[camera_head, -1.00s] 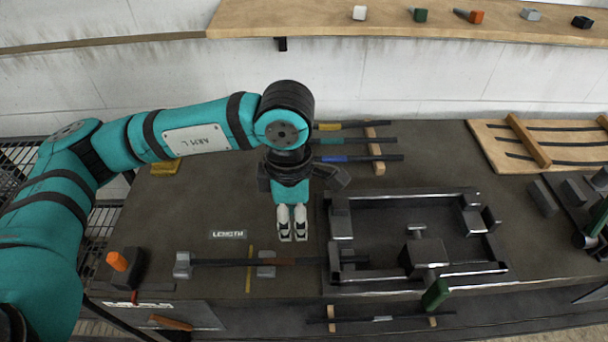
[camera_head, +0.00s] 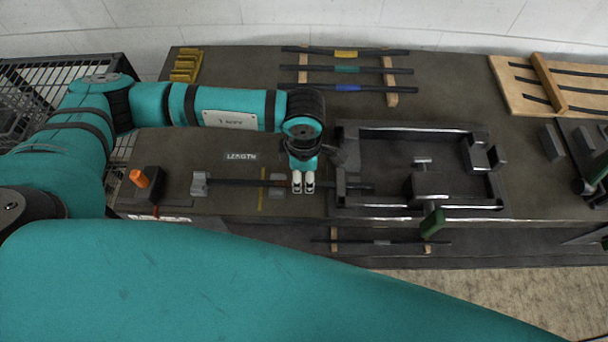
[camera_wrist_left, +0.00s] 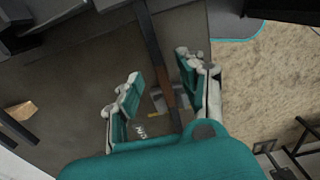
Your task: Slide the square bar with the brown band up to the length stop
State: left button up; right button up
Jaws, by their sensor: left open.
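The dark square bar (camera_head: 235,183) lies left to right along the bench front, its right part reaching into the dark frame fixture (camera_head: 342,160). Its brown band (camera_wrist_left: 159,72) shows in the left wrist view, between my fingers. My left gripper (camera_head: 303,183) points down over the bar, right of a small grey support (camera_head: 277,184). In the left wrist view it (camera_wrist_left: 155,90) is open, one finger on each side of the bar. My right gripper is out of view.
A LENGTH label (camera_head: 241,157) and a yellow line (camera_head: 262,190) mark the bench. An orange-topped block (camera_head: 145,180) stands left of the stop. Bars with yellow, green and blue bands (camera_head: 347,87) lie on a rack behind. A green handle (camera_head: 432,223) sticks out in front of the fixture.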

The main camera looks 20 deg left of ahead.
pick_arm(q)
notch_tip(320, 180, down, 3)
jog(key=shift+r, duration=0.2)
jog(key=shift+f, duration=0.1)
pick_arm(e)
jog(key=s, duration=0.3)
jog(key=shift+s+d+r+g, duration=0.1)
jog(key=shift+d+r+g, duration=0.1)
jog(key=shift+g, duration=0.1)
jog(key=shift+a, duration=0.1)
pick_arm(q)
jog(key=c, duration=0.5)
grip_shut()
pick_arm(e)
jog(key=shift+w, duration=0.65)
